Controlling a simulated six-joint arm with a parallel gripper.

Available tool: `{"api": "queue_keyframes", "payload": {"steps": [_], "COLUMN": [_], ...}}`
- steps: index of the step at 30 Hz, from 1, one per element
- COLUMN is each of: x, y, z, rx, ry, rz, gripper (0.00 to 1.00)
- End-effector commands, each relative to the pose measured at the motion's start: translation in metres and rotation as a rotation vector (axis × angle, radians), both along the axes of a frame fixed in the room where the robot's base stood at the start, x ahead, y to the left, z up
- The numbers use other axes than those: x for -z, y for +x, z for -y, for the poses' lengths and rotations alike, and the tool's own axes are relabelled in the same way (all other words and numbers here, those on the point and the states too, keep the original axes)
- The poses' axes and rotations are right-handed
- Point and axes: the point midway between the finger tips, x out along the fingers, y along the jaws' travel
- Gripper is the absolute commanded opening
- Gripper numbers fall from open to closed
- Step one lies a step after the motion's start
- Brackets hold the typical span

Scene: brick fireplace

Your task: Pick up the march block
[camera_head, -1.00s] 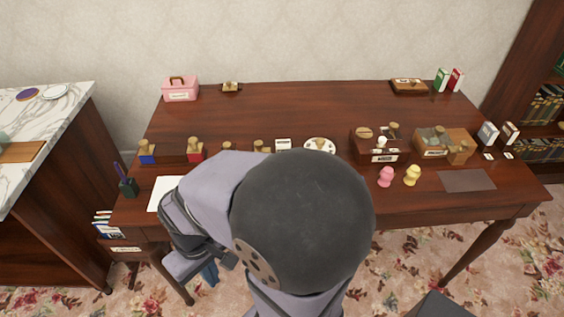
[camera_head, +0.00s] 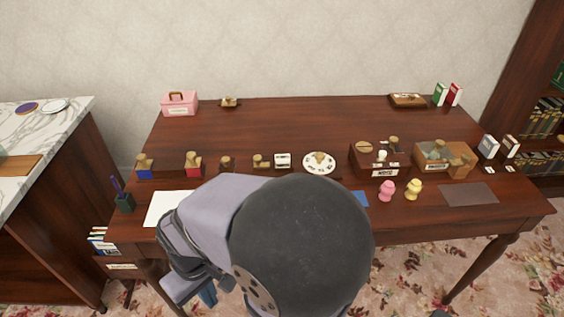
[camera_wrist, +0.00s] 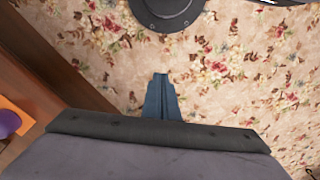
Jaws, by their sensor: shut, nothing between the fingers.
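No block can be read as the march block; the lettering is too small. A small white block (camera_head: 283,160) with dark marks stands mid-table, left of a white plate (camera_head: 312,167). My gripper (camera_wrist: 160,98) shows in the wrist view as blue fingers, shut and empty, over the floral carpet. In the head view its blue tip (camera_head: 208,295) hangs low, in front of the table's near edge, away from the blocks. My arm hides part of the table's near middle.
The dark wooden table (camera_head: 300,120) has clear room behind its middle row. Knobbed stamps (camera_head: 145,166), wooden boxes (camera_head: 375,172), pink and yellow figures (camera_head: 386,191) and a pink case (camera_head: 180,104) stand on it. A marble-topped cabinet (camera_head: 60,120) is at left.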

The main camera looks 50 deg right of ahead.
Motion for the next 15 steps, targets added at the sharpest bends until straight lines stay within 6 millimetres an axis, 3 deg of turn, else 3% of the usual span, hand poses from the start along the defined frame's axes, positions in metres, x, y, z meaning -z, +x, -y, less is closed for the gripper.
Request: {"api": "queue_keyframes", "payload": {"steps": [8, 15], "x": [0.0001, 0.0], "y": [-0.0001, 0.0], "z": [0.0, 0.0], "rx": [0.0, 0.0], "ry": [0.0, 0.0], "rz": [0.0, 0.0], "gripper": [0.0, 0.55]}}
